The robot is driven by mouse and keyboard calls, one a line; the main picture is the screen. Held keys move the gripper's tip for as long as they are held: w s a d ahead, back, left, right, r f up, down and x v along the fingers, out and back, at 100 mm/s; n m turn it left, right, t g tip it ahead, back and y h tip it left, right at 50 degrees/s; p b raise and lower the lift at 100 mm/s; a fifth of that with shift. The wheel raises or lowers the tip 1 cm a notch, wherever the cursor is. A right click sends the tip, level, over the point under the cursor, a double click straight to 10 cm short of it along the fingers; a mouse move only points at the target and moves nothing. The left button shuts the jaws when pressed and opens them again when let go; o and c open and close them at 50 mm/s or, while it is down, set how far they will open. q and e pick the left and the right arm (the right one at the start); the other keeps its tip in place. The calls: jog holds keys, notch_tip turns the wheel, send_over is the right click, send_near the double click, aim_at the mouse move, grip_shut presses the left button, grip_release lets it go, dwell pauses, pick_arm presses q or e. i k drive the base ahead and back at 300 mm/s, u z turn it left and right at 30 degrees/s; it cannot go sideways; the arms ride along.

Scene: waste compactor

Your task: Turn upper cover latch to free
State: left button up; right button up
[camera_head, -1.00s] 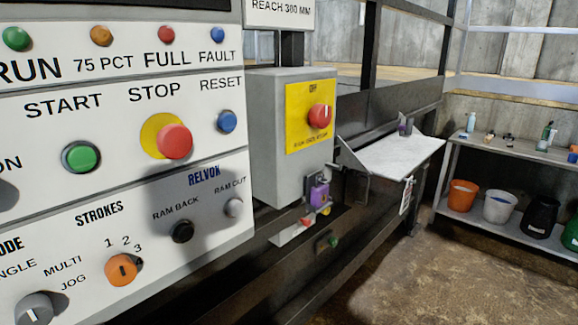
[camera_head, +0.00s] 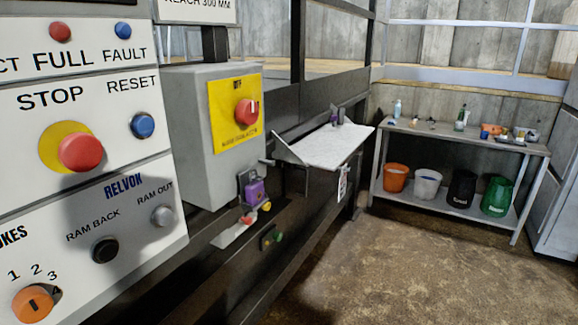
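I cannot make out an upper cover latch in this view. A grey isolator box (camera_head: 190,125) with a yellow plate and a red rotary knob (camera_head: 247,112) stands right of the control panel (camera_head: 95,180). Below it are a purple padlock-like piece (camera_head: 255,191), a small red and yellow part beside it, and a green button (camera_head: 277,237) on the dark machine frame. Neither of my grippers is in view.
A white fold-out shelf (camera_head: 325,147) juts from the machine frame at mid-height. A workbench (camera_head: 465,140) with bottles, tools and several buckets underneath stands at the back right. The concrete floor (camera_head: 390,265) in front of it is clear.

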aim_at(290, 165)
jog(key=z, duration=0.5)
jog(key=i, duration=0.65)
jog(key=z, duration=1.15)
jog(key=i, duration=2.3)
jog(key=u, duration=1.15)
jog(key=i, duration=0.75)
jog(key=u, duration=0.85)
